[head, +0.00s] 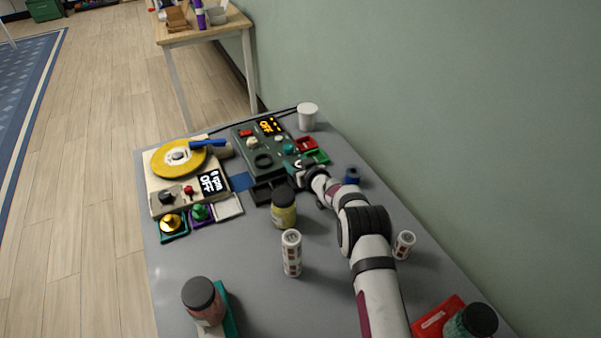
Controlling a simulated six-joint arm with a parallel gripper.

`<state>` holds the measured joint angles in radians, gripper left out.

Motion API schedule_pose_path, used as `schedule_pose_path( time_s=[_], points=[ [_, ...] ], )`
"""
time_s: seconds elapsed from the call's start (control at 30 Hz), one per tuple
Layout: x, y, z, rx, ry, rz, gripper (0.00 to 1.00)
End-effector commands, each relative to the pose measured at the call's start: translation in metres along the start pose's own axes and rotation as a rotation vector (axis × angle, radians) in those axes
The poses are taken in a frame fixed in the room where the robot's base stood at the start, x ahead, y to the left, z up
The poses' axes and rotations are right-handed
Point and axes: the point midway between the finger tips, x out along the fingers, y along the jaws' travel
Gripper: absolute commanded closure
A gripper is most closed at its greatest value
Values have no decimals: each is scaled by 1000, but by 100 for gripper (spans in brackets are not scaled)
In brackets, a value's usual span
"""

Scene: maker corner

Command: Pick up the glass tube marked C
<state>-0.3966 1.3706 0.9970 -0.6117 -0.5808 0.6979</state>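I cannot make out a glass tube marked C in the head view. My gripper (299,166) is at the far end of my arm, beside the right edge of a dark green device (245,146). It is small and partly hidden by my own wrist, so I cannot tell whether its fingers are open or hold anything. Two white cylinders with brownish marks stand on the grey table (250,290): one in the middle (292,262), one right of my arm (405,244).
A yellow jar with a black lid (284,214) stands close left of my arm. A reddish jar (204,304) is at the front left, a dark-lidded jar (474,323) at the front right. A white cup (308,117) stands at the back.

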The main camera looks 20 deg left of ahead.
Motion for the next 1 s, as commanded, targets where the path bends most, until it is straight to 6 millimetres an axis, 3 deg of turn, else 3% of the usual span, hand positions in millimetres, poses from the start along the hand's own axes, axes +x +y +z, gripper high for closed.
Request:
schedule_pose_path(
  time_s=[0.03, 0.3, 0.67, 0.93, 1.0],
  points=[
    [0, 0, 0, 0, 0, 0, 53],
    [0, 0, 0, 0, 0, 0, 100],
    [-1, 0, -3, -1, 2, 0, 100],
    [-16, 0, -41, -3, 4, 1, 100],
    [-30, 13, -43, -1, 1, 4, 100]
  ],
)
